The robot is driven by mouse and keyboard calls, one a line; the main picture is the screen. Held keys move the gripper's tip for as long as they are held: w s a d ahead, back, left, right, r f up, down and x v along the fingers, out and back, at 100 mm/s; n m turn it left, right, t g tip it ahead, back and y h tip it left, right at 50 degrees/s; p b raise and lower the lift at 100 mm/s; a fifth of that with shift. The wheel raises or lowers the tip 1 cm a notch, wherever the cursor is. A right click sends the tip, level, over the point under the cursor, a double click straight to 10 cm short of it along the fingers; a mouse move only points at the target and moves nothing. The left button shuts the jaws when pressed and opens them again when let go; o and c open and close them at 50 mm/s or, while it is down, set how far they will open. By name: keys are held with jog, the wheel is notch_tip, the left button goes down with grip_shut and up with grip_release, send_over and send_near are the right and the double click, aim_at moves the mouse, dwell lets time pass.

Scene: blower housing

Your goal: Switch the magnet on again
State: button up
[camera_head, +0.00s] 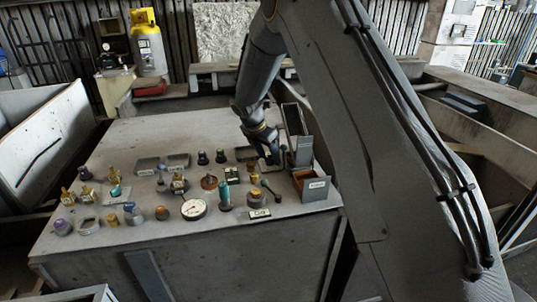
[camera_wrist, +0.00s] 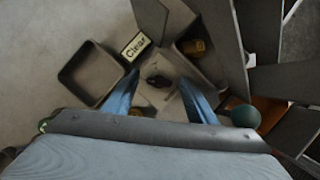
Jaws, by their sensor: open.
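My gripper (camera_head: 269,160) is over the back right part of the grey table, with its arm coming down from above. In the wrist view its two blue fingers (camera_wrist: 161,90) stand apart. Between and beyond them is a pale grey squarish piece with a small dark knob-like part (camera_wrist: 158,81). I cannot tell for sure that this piece is the magnet, nor whether the fingers touch it. Nothing shows clamped between the fingers. The knob's on or off position is too small to read.
An empty dark tray (camera_wrist: 92,73) and a "Clear" label (camera_wrist: 137,46) lie beside the fingers. A compartment holding a yellowish piece (camera_wrist: 195,47) and a dark green ball (camera_wrist: 245,116) are close by. Upright panels and an orange-brown bin (camera_head: 308,176) crowd the right. Several small parts and a dial gauge (camera_head: 194,209) cover the table (camera_head: 120,250).

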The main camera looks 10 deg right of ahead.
jog(key=shift+c, duration=0.6)
jog(key=c, duration=1)
jog(key=shift+o, duration=0.2)
